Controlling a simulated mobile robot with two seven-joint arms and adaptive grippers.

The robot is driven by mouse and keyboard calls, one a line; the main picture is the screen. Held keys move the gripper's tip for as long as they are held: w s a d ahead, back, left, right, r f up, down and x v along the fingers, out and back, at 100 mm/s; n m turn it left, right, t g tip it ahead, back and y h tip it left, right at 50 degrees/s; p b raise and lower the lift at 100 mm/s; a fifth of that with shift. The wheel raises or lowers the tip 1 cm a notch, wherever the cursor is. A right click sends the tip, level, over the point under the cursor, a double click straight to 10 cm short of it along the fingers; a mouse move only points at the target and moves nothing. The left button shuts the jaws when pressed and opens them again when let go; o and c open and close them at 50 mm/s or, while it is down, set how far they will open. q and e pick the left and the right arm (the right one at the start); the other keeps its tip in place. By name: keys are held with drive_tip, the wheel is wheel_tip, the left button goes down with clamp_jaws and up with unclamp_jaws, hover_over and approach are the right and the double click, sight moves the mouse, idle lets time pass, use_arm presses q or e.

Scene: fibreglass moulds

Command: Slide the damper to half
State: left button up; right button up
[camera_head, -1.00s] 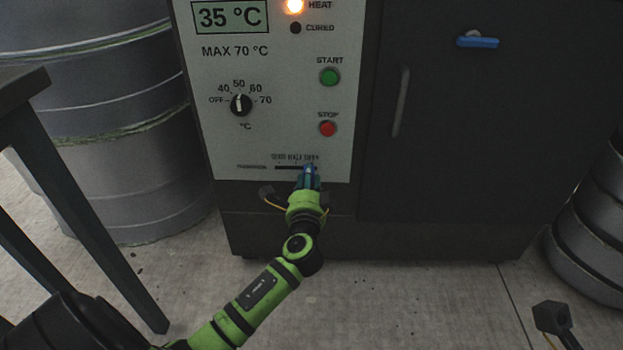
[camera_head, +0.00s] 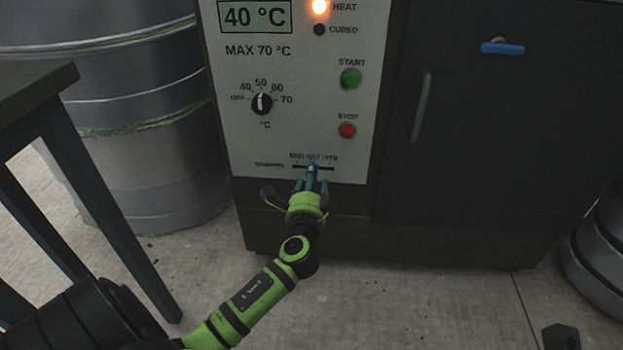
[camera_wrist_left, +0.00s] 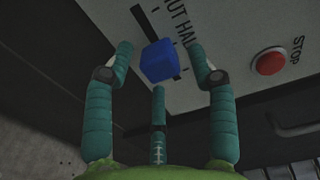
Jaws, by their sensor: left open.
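The damper slider is a blue knob (camera_wrist_left: 159,61) on a dark horizontal slot (camera_head: 325,168) low on the oven's pale panel (camera_head: 225,100). Above the slot is a row of small labels; part of "SHUT HALF" reads in the left wrist view. In the head view the knob (camera_head: 312,170) sits near the middle of the slot, under the HALF label. My left gripper (camera_head: 312,184) is open, its teal fingers (camera_wrist_left: 163,75) spread around the knob; I see gaps beside it.
The display (camera_head: 256,17) reads 40 °C and the HEAT lamp (camera_head: 319,7) glows orange. The dial (camera_head: 262,103), green START button (camera_head: 350,78) and red STOP button (camera_head: 347,130) sit above. A dark table (camera_head: 40,95) and drums flank the oven.

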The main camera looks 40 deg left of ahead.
use_arm(q)
drive_tip(key=v, duration=1.1)
drive_tip(key=shift+d, duration=0.15)
